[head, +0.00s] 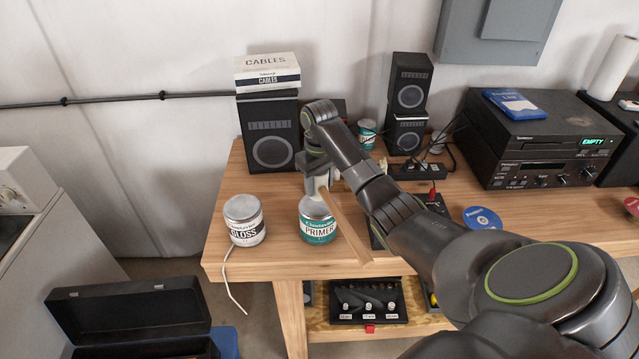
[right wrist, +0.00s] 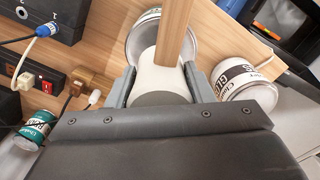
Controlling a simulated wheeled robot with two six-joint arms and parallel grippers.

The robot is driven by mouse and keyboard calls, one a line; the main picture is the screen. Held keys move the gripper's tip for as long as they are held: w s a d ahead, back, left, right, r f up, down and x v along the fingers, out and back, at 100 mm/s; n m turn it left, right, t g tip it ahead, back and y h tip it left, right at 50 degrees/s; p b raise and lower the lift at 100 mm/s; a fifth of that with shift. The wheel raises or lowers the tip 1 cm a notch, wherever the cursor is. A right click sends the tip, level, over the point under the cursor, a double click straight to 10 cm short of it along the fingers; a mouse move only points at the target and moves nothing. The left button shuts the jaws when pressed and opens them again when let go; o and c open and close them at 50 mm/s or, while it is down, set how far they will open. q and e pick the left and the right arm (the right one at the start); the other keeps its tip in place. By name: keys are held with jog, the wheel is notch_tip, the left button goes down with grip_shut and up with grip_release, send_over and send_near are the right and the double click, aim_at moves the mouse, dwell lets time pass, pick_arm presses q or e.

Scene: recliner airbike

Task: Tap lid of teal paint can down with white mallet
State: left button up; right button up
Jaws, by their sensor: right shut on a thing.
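The teal paint can labelled PRIMER (head: 318,234) stands upright near the table's front edge, its silver lid on top. My right gripper (head: 317,178) is above it, shut on the head of the white mallet (right wrist: 158,75). The mallet's wooden handle (head: 346,228) slants forward and down to the right past the can. In the right wrist view the grey lid (right wrist: 141,34) shows behind the mallet, partly hidden. Whether the mallet touches the lid, I cannot tell. My left gripper is not in view.
A white GLOSS can (head: 244,222) stands left of the teal can. Behind are a speaker (head: 270,135) with a cables box (head: 267,72) on it, and another small teal can (head: 367,133). A dark device (head: 420,208) and a blue disc (head: 482,219) lie to the right.

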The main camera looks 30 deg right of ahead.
jog(key=shift+r, duration=2.6)
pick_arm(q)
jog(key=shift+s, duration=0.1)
pick_arm(e)
jog(key=shift+f, duration=0.1)
